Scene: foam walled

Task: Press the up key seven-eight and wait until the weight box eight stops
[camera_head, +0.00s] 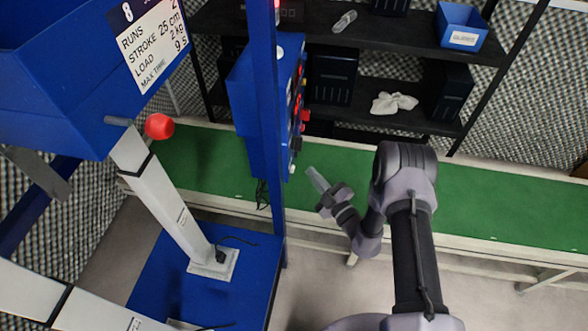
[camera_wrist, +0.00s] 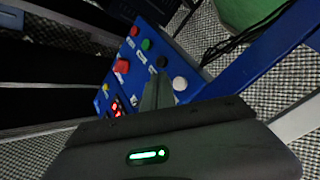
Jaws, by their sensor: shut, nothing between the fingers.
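The weight box (camera_head: 60,60) is a large blue box at the upper left of the head view. Its white label shows an 8 and load data. A blue control panel (camera_head: 292,110) hangs on the blue post, seen edge-on there. The wrist view shows its face (camera_wrist: 188,59) with a white button (camera_wrist: 180,84), a black button (camera_wrist: 162,62), a green button (camera_wrist: 146,44) and a red button (camera_wrist: 122,66). The key labels are too small to read. My gripper (camera_head: 315,176) is shut and empty. In the wrist view its fingertips (camera_wrist: 160,80) appear near the black and white buttons; contact cannot be told.
A red ball knob (camera_head: 159,126) sticks out below the weight box. A green bench (camera_head: 490,200) runs behind my arm. Dark shelves (camera_head: 400,120) with bins and a white cloth (camera_head: 394,103) stand behind it. The blue post (camera_head: 266,100) stands left of my gripper.

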